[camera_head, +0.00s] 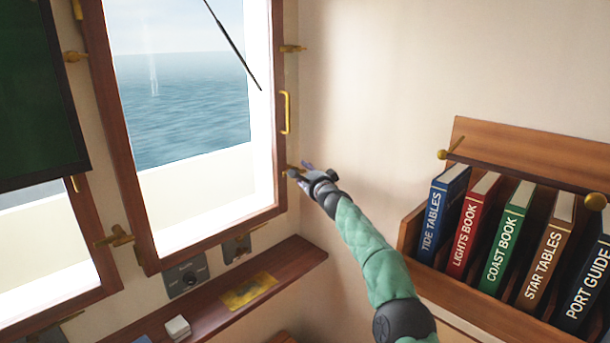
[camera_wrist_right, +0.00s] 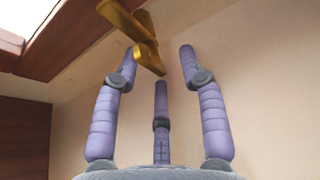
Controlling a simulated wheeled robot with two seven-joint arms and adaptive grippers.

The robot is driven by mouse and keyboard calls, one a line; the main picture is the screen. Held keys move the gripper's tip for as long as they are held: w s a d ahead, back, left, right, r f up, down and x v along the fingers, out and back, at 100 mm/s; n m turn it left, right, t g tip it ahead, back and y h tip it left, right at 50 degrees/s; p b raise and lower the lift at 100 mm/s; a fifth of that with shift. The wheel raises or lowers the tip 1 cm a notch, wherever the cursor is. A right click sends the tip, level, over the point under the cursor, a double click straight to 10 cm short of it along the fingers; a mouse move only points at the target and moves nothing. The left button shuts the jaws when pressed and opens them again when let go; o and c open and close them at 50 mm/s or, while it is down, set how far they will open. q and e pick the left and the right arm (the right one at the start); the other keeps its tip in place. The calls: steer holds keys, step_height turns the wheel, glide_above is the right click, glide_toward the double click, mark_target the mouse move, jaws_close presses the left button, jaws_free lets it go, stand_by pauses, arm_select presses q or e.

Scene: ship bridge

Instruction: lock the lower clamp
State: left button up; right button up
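The lower clamp (camera_head: 291,173) is a small brass fitting on the right side of the wooden window frame (camera_head: 188,252). In the right wrist view the clamp (camera_wrist_right: 130,22) is a brass bar, with one end between the fingertips. My right gripper (camera_head: 307,170) is at the clamp and partly hides it. In the right wrist view its purple fingers (camera_wrist_right: 160,62) are spread open. The left finger overlaps the brass; I cannot tell whether it touches. The upper clamp (camera_head: 292,48) sits higher on the same side, above a brass handle (camera_head: 286,112). My left gripper is not in view.
A wooden rack (camera_head: 520,140) with several books and brass knobs stands right of my right arm. The wall between window and rack is bare.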

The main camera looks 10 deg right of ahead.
steer(key=shift+a+f, duration=0.1)
steer(key=shift+a, duration=0.15)
stand_by(0.3)
